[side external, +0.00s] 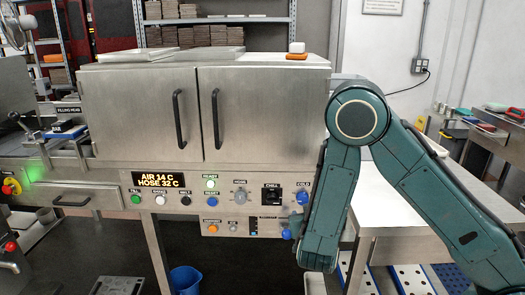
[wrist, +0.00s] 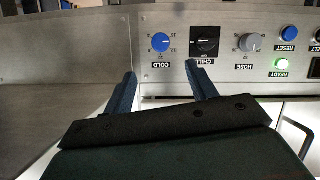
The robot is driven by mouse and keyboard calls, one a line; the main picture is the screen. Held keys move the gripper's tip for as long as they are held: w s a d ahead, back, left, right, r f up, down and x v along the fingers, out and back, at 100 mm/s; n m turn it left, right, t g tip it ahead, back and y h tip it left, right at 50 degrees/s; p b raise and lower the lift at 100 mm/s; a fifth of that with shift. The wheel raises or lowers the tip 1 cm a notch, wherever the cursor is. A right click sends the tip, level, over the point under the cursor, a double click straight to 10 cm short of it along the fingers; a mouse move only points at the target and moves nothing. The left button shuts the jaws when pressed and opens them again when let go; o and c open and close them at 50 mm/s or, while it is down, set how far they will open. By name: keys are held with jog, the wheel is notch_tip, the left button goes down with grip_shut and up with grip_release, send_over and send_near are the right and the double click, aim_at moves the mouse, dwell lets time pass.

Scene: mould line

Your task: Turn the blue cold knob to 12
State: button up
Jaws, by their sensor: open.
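The blue cold knob (side external: 303,198) is on the right end of the steel control panel, partly beside my arm in the side external view. In the wrist view the blue cold knob (wrist: 160,42) shows upside down, with a printed number scale around it and a light pointer line on its face. The numbers are too small to read surely. My gripper (wrist: 158,78) is open and empty, its two fingers apart below the knob in the picture, not touching it.
A display (side external: 158,180) reads AIR 14 C, HOSE 32 C. A steel cabinet (side external: 140,115) stands above the panel.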

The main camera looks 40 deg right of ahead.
aim_at(303, 201)
jog(key=shift+x, duration=6.9)
jog(key=shift+c, duration=0.3)
jog(key=c, duration=0.9)
